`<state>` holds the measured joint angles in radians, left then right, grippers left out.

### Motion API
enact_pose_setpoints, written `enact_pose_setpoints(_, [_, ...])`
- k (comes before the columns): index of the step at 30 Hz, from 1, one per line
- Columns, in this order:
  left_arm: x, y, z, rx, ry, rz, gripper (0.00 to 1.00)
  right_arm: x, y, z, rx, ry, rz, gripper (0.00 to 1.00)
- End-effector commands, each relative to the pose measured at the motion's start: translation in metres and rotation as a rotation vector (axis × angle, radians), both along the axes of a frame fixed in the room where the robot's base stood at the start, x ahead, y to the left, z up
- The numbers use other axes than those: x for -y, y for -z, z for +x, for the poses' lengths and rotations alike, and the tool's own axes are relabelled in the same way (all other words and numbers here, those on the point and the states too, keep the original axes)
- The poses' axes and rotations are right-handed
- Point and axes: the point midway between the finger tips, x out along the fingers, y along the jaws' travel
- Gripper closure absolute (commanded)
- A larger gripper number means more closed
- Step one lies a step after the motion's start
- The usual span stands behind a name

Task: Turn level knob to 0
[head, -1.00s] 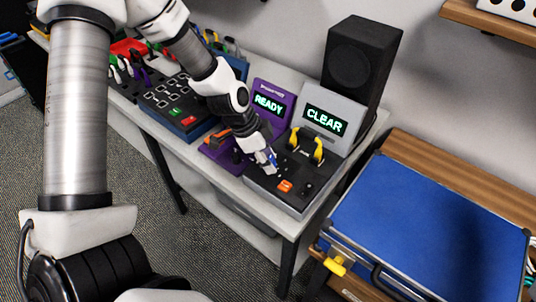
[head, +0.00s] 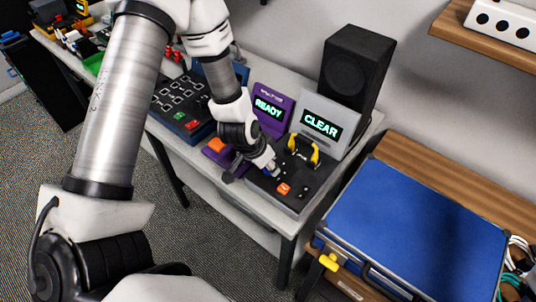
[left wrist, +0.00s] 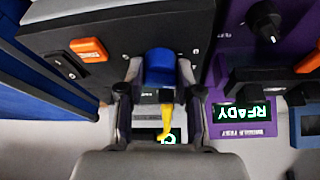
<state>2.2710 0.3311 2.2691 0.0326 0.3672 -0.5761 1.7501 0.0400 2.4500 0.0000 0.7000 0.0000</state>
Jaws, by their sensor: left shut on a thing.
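The tester with the CLEAR display (head: 321,123) has a dark sloped panel (head: 306,190) at the front of the table. In the left wrist view a blue knob (left wrist: 160,66) stands on this panel (left wrist: 135,35). My left gripper (head: 271,168) reaches down to the panel. In the left wrist view its two fingers (left wrist: 160,78) are closed on the sides of the blue knob. The knob's pointer and scale marks cannot be read, so its setting is unclear. My right gripper is not in view.
An orange switch (head: 283,189) sits close by. The purple READY unit (head: 267,107) is just left. A black speaker (head: 356,68) stands behind, and a blue case (head: 420,222) lies right.

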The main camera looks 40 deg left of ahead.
Motion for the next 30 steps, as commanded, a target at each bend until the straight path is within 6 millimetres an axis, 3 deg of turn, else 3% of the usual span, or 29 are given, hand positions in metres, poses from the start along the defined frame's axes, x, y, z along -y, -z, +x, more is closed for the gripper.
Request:
enact_pose_setpoints(15, [0.0026, 0.0011, -0.0013, -0.004, -0.431, 0.002, 1.00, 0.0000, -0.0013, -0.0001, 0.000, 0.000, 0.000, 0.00])
enact_pose_setpoints(30, [0.0030, 0.0011, -0.0008, -0.004, -0.579, 0.000, 1.00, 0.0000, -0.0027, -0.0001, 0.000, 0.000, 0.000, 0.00])
